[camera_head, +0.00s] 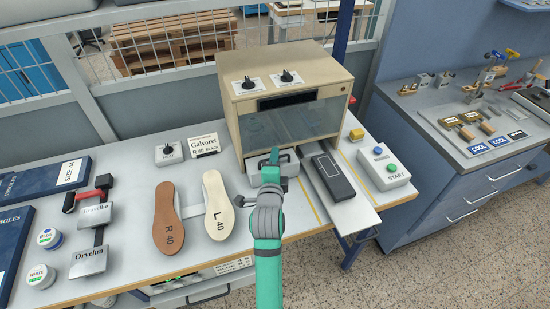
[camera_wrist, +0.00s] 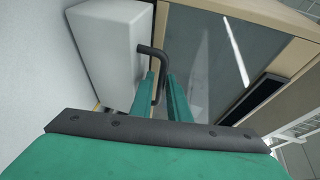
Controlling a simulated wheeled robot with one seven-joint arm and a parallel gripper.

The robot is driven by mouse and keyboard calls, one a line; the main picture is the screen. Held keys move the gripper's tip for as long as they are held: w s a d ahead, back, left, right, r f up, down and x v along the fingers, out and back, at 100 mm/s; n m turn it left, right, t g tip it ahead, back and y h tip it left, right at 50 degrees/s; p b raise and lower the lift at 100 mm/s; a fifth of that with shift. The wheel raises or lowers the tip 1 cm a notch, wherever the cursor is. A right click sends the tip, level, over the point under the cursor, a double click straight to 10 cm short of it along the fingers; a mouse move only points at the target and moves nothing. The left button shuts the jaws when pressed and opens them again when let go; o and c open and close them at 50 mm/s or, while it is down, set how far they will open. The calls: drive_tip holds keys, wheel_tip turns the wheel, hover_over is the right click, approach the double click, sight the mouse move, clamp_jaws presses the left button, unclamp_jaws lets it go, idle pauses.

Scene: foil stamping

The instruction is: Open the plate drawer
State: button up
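The stamping machine (camera_head: 242,118) is a beige box with a glass front. A pale grey drawer block (camera_head: 290,168), seemingly the plate drawer, sits low at its front; I cannot tell how far out it stands. In the wrist view the drawer block (camera_wrist: 103,45) is at upper left, with a dark bent handle (camera_wrist: 160,54). My gripper (camera_head: 273,158) is at the drawer front and partly hides it. In the wrist view the fingers of my gripper (camera_wrist: 163,88) stand apart on either side of the handle, with a gap still visible.
A grey tray (camera_head: 350,216) with a dark plate (camera_head: 333,177) juts out to the right. A start button box (camera_head: 384,170) stands beyond it. Two insoles, brown (camera_head: 169,215) and cream (camera_head: 217,205), lie to the left. A blue cabinet (camera_head: 430,215) is at right.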

drive_tip(key=shift+w, duration=0.1)
clamp_jaws()
idle(1.4)
